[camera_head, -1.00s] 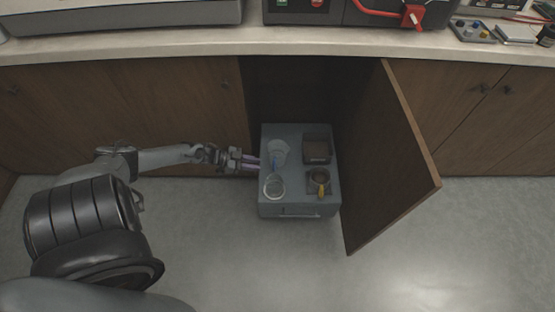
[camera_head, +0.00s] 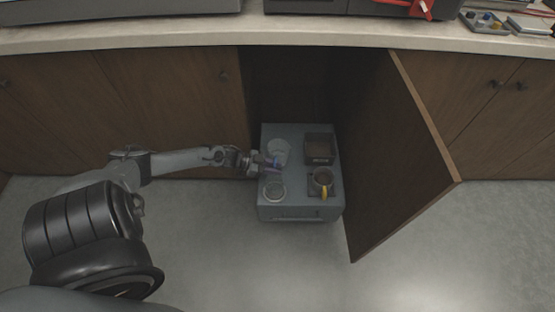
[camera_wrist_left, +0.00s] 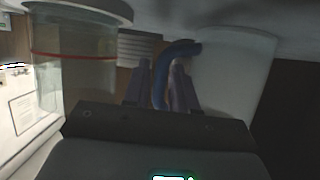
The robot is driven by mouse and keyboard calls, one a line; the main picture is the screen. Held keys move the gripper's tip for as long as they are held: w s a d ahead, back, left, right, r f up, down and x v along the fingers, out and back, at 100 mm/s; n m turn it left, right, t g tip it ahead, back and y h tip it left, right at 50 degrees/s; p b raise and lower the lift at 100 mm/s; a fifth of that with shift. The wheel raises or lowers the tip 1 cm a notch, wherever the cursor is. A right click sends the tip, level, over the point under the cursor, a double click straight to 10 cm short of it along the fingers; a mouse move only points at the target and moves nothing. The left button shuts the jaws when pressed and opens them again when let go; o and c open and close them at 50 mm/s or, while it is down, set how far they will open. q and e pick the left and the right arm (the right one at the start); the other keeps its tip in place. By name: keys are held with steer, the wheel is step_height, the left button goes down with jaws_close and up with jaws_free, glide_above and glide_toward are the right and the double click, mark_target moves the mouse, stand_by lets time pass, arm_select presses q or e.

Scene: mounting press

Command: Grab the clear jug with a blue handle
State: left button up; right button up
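The clear jug (camera_head: 279,150) stands at the back left on top of a grey drawer unit (camera_head: 300,213). In the left wrist view the jug (camera_wrist_left: 235,65) fills the right side, its blue handle (camera_wrist_left: 181,48) curving toward my fingers. My left gripper (camera_head: 270,163) is at the jug's handle side, over the unit's left part. In the left wrist view the gripper (camera_wrist_left: 160,72) has its fingers apart, with the handle between them. A firm hold does not show. My right gripper is not in view.
A clear jar (camera_head: 274,191) stands just in front of the jug; in the wrist view the jar (camera_wrist_left: 75,65) has a red line. A brown cup with a yellow handle (camera_head: 322,178) and a dark box (camera_head: 319,150) are on the right. An open cabinet door (camera_head: 400,160) bounds the right.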

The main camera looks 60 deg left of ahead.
mark_target(274, 164)
arm_select(q)
steer(key=shift+s+a, duration=0.1)
jaws_close()
steer(key=shift+r, duration=0.25)
step_height(274, 164, up, 4)
steer(key=p, duration=0.4)
steer(key=shift+r, duration=0.15)
steer(key=w+d+r+p, duration=0.4)
steer(key=d+p, duration=0.3)
steer(key=d, duration=0.3)
steer(key=shift+w+r, duration=0.3)
steer(key=shift+r, duration=0.5)
